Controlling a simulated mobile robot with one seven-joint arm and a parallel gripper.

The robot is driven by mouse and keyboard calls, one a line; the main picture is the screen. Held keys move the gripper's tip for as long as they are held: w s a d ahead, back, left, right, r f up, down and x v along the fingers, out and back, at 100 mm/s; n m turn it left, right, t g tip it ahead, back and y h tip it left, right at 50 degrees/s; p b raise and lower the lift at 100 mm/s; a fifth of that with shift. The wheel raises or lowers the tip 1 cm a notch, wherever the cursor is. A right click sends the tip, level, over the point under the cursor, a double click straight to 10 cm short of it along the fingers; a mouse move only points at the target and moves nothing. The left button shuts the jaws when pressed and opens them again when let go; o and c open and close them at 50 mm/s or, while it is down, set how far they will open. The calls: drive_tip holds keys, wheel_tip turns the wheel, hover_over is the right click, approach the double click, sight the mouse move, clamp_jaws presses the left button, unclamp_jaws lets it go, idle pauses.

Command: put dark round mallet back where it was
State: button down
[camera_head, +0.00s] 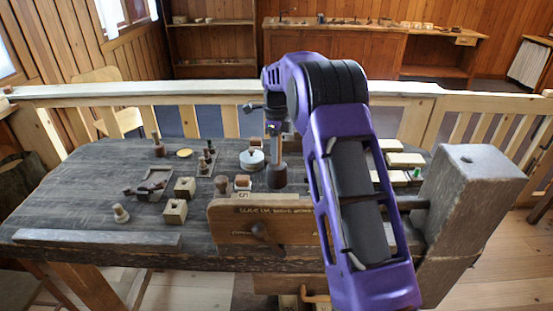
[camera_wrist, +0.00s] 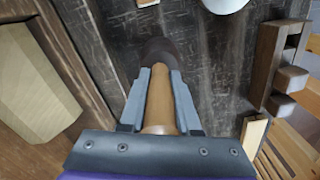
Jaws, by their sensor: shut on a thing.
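The dark round mallet has a dark brown head (camera_head: 277,177) and a pale wooden handle. In the wrist view its handle (camera_wrist: 160,104) lies between the two grey fingers of my gripper (camera_wrist: 160,88), which is shut on it. The dark head (camera_wrist: 160,52) points away beyond the fingertips. In the head view my gripper (camera_head: 275,132) is above the middle of the workbench (camera_head: 90,212), and the mallet hangs head down below it. I cannot tell whether the head touches the bench top. My fingers and arm hide part of the handle.
A white round pot (camera_head: 252,160) stands just left of the mallet. Several wooden blocks (camera_head: 175,211) and small turned pieces (camera_head: 121,213) stand further left. The wooden vise jaw (camera_head: 265,222) is in front, and a thick post (camera_head: 468,200) is at right.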

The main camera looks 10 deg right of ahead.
drive_tip(key=shift+f, duration=0.8)
drive_tip(key=shift+f, duration=0.15)
drive_tip(key=c, duration=0.6)
unclamp_jaws()
wheel_tip(320, 180, up, 12)
drive_tip(key=shift+r+p, duration=0.15)
drive_tip(key=shift+p, duration=0.55)
